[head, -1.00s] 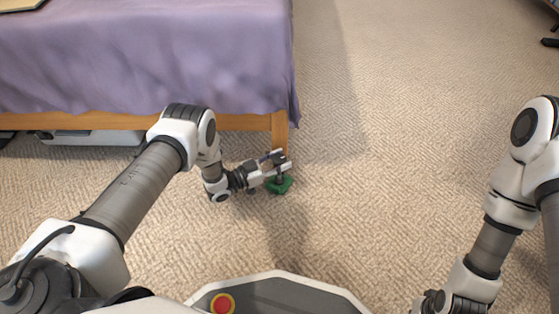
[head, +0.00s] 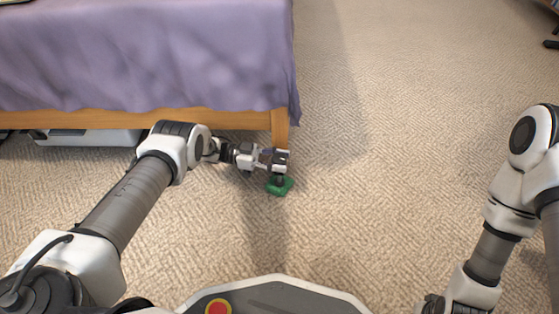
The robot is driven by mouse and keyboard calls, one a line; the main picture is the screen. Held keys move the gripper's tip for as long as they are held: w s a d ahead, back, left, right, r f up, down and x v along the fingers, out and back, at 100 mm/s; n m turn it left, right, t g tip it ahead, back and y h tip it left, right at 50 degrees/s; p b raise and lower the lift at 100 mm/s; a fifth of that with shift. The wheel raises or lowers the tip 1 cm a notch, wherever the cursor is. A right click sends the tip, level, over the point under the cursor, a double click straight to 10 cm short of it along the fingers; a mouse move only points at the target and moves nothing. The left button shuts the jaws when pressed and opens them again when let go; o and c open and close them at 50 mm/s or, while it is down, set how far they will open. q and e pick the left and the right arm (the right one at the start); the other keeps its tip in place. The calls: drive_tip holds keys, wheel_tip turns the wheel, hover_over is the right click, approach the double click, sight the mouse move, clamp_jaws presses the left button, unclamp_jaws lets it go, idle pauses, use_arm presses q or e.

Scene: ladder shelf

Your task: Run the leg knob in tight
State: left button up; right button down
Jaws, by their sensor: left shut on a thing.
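The leg knob (head: 280,187) is a small green piece with a dark upper part, low by the carpet just in front of the bed's wooden corner leg (head: 280,127). My left gripper (head: 281,161) reaches in from the left and is shut on the dark upper part of the knob, below the leg. The fingers hide the grip and any thread. Whether the knob touches the leg or the carpet I cannot tell. Of my right arm only links show at the right edge; its gripper is out of the picture.
The bed with a purple cover (head: 150,55) fills the upper left above a wooden rail (head: 170,121). A grey-white box (head: 90,137) lies under it.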

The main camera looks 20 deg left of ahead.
use_arm(q)
drive_tip(key=shift+g, duration=0.3)
drive_tip(key=o, duration=1.2)
drive_tip(key=shift+c, duration=0.2)
drive_tip(key=shift+t, duration=0.5)
